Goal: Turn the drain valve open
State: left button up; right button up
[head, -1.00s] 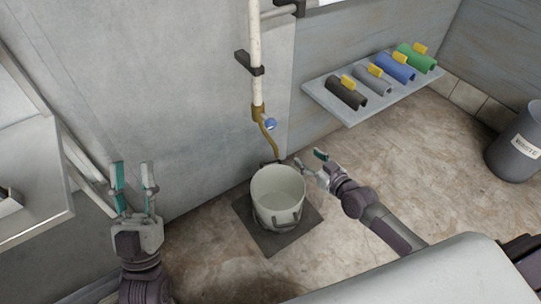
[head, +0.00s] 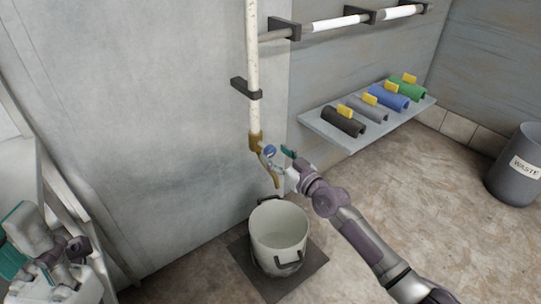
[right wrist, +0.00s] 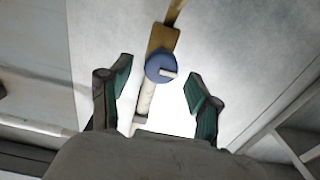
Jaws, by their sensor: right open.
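The drain valve has a small blue round knob (head: 270,150) on a brass fitting (head: 255,140) at the foot of a white vertical pipe. My right gripper (head: 279,157) is right beside the knob. In the right wrist view the blue knob (right wrist: 155,65), with a pale bar on its face, lies between the two open teal-padded fingers (right wrist: 160,78) and appears clear of both. My left gripper (head: 45,250) is at the lower left, away from the valve; its jaw opening is unclear.
A grey-white bucket (head: 279,226) stands on a dark mat (head: 310,262) below the brass spout (head: 269,172). A wall shelf (head: 328,130) at right carries several coloured pipe covers. A grey waste bin (head: 517,170) stands far right. The floor between is clear.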

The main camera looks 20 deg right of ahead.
aim_at(266, 148)
jog(key=shift+b+x, duration=0.3)
jog(key=shift+x, duration=1.15)
jog(key=shift+c, duration=0.3)
jog(key=c, duration=1.1)
